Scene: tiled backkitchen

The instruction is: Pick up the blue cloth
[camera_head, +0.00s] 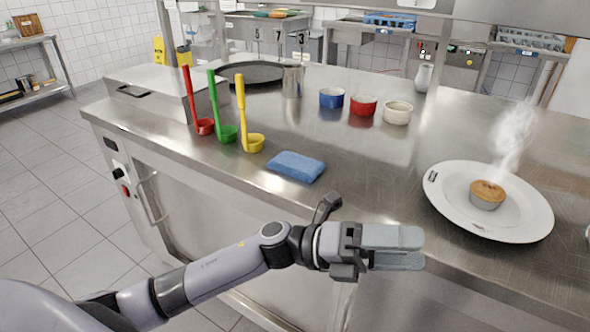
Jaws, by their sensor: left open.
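The blue cloth (296,166) lies flat on the steel counter near its front edge, in the middle of the view. My left gripper (412,250) is in front of the counter, below and to the right of the cloth. Its two grey fingers point right, with a gap between them, and hold nothing. It is apart from the cloth. My right gripper is not in view.
A white plate (446,211) with a steaming muffin (487,194) sits at the right. Red (204,126), green (227,133) and yellow (252,143) ladles stand left of the cloth. Blue (332,97), red (363,105) and white (397,112) bowls sit behind. The steel counter (370,165) is bare between cloth and plate.

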